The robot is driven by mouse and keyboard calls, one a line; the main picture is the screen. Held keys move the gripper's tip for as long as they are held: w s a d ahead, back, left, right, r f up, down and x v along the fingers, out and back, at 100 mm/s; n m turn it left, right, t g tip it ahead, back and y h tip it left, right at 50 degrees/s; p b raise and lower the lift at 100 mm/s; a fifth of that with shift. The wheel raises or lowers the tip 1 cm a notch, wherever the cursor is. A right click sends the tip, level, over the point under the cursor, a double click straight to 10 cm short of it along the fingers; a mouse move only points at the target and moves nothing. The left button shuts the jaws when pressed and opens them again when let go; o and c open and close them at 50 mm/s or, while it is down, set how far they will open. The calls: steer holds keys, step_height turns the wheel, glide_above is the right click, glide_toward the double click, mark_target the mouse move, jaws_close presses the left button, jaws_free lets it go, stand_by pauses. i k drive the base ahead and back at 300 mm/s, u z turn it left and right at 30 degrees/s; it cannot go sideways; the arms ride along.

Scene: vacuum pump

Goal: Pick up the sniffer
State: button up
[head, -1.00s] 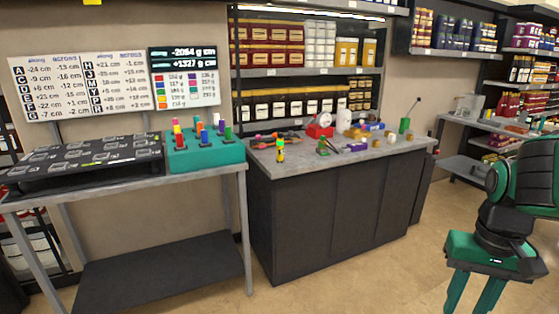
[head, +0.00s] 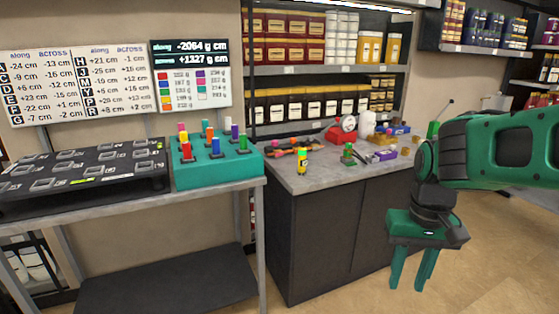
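I cannot tell for certain which item is the sniffer. A small upright yellow, green and orange device (head: 302,162) stands near the front left corner of the grey-topped counter (head: 322,180). A small green item (head: 348,154) stands to its right on the same counter. My gripper (head: 411,284) hangs at the right, fingers pointing down with a gap between them. It is empty, in front of the counter, apart from both items. My arm hides part of the counter's right side.
Several tools, a red device (head: 342,131), a purple box (head: 383,156) and a white bottle (head: 367,123) crowd the counter. At left, a table holds a black tray board (head: 85,170) and a teal block (head: 215,175) with coloured pegs. Floor is clear at right.

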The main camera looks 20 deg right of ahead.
mark_target(303, 162)
steer(key=z, duration=0.2)
steer(key=i, duration=0.9)
steer(key=z, duration=0.35)
